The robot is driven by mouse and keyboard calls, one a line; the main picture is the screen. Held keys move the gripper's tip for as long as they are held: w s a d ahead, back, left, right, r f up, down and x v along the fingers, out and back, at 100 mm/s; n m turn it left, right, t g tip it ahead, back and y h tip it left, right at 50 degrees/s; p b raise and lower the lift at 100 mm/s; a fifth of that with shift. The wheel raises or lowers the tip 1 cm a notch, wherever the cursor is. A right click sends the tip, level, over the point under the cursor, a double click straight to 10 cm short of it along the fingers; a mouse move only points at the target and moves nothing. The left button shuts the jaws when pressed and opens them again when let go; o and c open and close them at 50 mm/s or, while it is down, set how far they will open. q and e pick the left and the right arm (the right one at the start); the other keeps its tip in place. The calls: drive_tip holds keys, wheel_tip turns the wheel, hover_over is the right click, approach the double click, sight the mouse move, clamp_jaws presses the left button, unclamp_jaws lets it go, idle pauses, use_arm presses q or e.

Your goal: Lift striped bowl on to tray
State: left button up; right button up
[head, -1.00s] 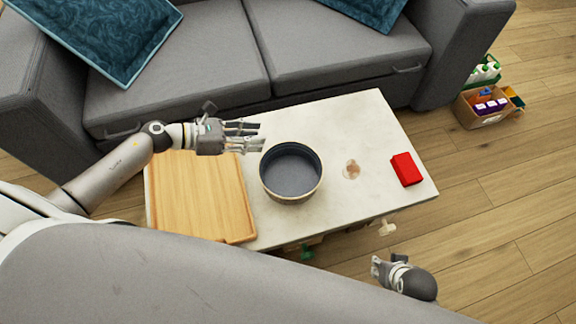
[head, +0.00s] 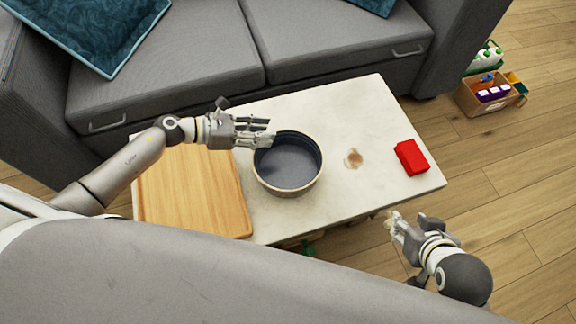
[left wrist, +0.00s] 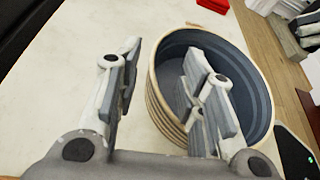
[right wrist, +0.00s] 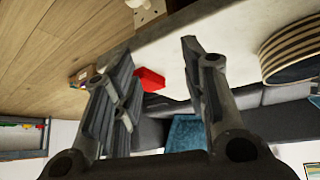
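The striped bowl (head: 288,165), dark blue inside with a pale striped outside, stands upright on the white table. It also shows in the left wrist view (left wrist: 240,65) and at the right edge of the right wrist view (right wrist: 292,50). The wooden tray (head: 190,195) lies flat to its left and is empty. My left gripper (head: 270,133) is open at the bowl's far left rim. In the left wrist view one finger is over the bowl's inside and the other is outside the wall. My right gripper (head: 396,225) is open and empty, off the table's front right edge.
A grey sofa (head: 330,45) stands close behind. A cardboard box with bottles (head: 490,95) is on the wooden floor at the far right.

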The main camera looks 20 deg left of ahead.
sight(289, 132)
use_arm(q)
drive_tip(key=x, duration=0.6)
drive_tip(key=shift+w+d+f+b, duration=0.1)
drive_tip(key=shift+d+b, duration=0.05)
drive_tip(key=shift+b, duration=0.2)
use_arm(e)
drive_tip(key=w, duration=0.1)
drive_tip(key=w+r+t, duration=0.1)
drive_tip(key=w+a, duration=0.1)
drive_tip(key=shift+r+t+y, duration=0.3)
drive_tip(key=shift+r+t, duration=0.05)
drive_tip(key=shift+t, duration=0.05)
use_arm(q)
drive_tip(key=shift+c, duration=0.2)
clamp_jaws()
